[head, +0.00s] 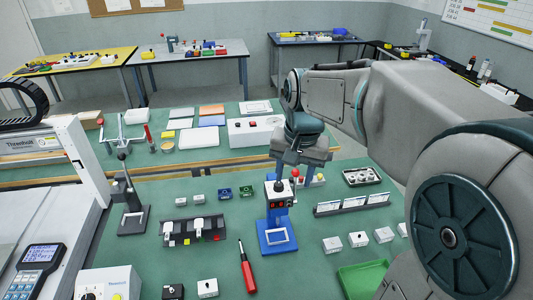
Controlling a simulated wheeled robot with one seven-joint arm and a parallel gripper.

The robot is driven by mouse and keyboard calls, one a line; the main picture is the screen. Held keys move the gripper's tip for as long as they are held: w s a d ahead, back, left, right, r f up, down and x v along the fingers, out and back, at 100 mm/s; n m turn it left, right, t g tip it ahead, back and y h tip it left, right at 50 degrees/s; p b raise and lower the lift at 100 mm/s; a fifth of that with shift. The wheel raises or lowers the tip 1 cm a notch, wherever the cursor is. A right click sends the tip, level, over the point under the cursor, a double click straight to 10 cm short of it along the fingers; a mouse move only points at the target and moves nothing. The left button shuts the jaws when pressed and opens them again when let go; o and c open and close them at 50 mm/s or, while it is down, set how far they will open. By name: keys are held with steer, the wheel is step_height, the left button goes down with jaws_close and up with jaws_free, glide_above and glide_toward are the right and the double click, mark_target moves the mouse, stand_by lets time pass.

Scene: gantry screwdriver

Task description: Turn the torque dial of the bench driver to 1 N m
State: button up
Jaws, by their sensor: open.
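My gripper (297,166) hangs downward over the green bench in the head view, just behind and above the top of a blue-based stand. Its fingers are small and partly hidden here, and I see nothing held in it. I cannot tell which of these carries the torque dial, and no dial setting is readable.
A dark-based press (132,221) stands left of the stand. A black rack (194,231), a red-handled screwdriver (247,272) and a green tray (362,280) lie in front. A card rack (352,204) and a parts tray (361,177) are to the right. A keypad unit (38,265) is far left.

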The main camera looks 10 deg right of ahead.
mark_target(279, 186)
steer(key=w+r+m+g+p, duration=0.15)
steer(key=w+m, duration=0.25)
steer(key=w, duration=0.6)
steer(key=f, duration=0.4)
steer(key=f+p, duration=0.1)
steer(key=f, duration=0.7)
steer(key=shift+w+a+f, duration=0.2)
steer(key=shift+a+f, duration=0.15)
steer(key=shift+a, duration=0.05)
steer(key=c, duration=1)
